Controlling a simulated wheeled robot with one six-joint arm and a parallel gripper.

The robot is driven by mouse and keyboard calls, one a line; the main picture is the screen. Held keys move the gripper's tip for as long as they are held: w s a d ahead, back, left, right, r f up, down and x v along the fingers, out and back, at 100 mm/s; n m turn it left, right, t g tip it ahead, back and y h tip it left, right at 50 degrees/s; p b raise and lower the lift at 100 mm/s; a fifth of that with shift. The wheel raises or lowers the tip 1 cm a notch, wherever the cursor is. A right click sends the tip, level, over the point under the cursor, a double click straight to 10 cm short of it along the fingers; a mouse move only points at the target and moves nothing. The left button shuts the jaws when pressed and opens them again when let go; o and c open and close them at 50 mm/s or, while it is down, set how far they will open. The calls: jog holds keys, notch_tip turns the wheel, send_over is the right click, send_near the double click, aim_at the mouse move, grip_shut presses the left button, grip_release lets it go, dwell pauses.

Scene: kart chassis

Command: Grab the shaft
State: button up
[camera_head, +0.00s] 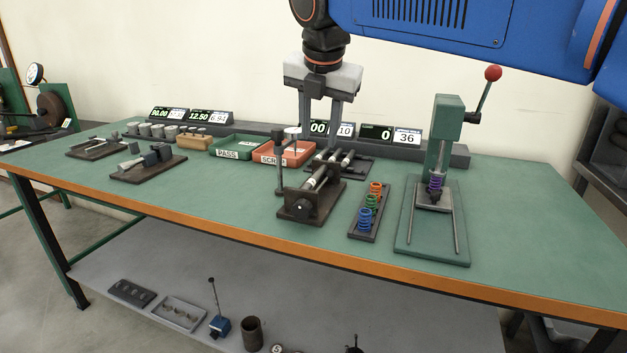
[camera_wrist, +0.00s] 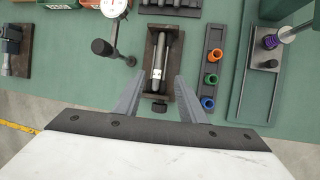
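A metal shaft (camera_head: 318,178) lies lengthwise in a dark bench fixture (camera_head: 301,207) near the middle of the table. In the wrist view the shaft (camera_wrist: 158,62) runs up and down the picture inside the fixture (camera_wrist: 150,36), with a knob at its near end. More shafts (camera_head: 347,157) lie on a dark rack just behind it. My gripper (camera_head: 321,130) points down above this area, fingers apart with nothing between them. In the wrist view the two fingers of my gripper (camera_wrist: 159,76) straddle the near part of the fixture in the picture, apparently above it.
A dial gauge stand (camera_head: 280,165) rises left of the fixture. A spring tray (camera_head: 368,212) and a green lever press (camera_head: 436,190) stand to the right. Green (camera_head: 234,154) and red (camera_head: 270,160) trays lie behind left. Free table lies in front.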

send_near(316, 175)
jog(key=x, duration=0.3)
jog(key=shift+x, duration=2.55)
jog(key=shift+s+a, duration=0.1)
grip_shut()
